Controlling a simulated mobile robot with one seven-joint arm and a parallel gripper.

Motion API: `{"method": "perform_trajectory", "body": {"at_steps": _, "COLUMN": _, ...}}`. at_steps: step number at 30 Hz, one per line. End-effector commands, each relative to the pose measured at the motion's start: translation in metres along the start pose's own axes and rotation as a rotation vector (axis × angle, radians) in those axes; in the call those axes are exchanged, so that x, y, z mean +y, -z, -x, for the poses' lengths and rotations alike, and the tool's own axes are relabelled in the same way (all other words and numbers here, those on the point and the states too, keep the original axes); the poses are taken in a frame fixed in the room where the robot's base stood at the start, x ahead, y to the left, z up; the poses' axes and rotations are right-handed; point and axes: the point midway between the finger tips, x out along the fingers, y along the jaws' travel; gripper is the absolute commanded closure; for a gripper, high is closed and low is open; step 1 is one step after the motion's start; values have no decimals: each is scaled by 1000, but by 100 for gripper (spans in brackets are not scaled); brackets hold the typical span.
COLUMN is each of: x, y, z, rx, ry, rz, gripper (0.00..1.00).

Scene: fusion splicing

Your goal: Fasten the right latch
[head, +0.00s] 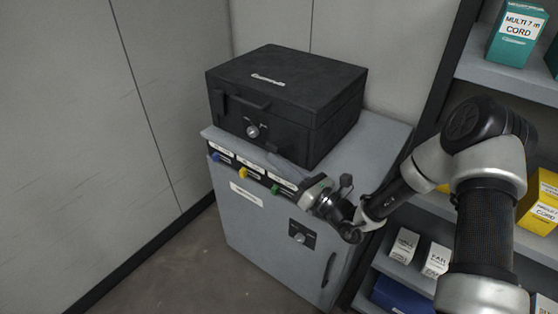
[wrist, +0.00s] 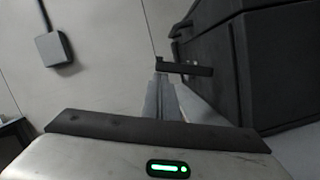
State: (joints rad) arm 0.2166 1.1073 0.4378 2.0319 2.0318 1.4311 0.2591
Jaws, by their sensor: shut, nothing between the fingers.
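A black case (head: 285,95) with its lid down sits on a grey cabinet. It also shows at the right of the wrist view (wrist: 205,65). A dark bar-like piece (head: 247,103) stands out from the case's front above a round lock (head: 252,131). In the wrist view a dark bar (wrist: 187,69) juts from the case's front, just beyond my fingertips. I cannot tell which part is the right latch. My gripper (head: 271,154) is shut and empty, low beside the right part of the case's front. Its fingers (wrist: 161,80) also show in the wrist view. Contact with the case cannot be told.
The grey cabinet (head: 262,218) has blue, yellow and green tabs along its top front edge and a door with a round lock. Shelves with boxes (head: 515,32) stand to the right, behind my arm. Bare wall and floor lie to the left.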

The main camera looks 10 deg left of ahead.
Motion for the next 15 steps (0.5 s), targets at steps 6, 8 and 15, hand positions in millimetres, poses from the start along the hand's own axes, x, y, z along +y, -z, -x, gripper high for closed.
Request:
{"method": "perform_trajectory", "body": {"at_steps": 6, "x": 4, "y": -12, "z": -2, "rx": -1, "ry": 22, "rz": -80, "gripper": 100}}
{"method": "perform_trajectory", "body": {"at_steps": 8, "x": 6, "y": -17, "z": -4, "rx": -2, "ry": 32, "rz": -121, "gripper": 100}}
{"method": "perform_trajectory", "body": {"at_steps": 15, "x": 9, "y": -35, "z": -8, "rx": -3, "ry": 84, "rz": -327, "gripper": 100}}
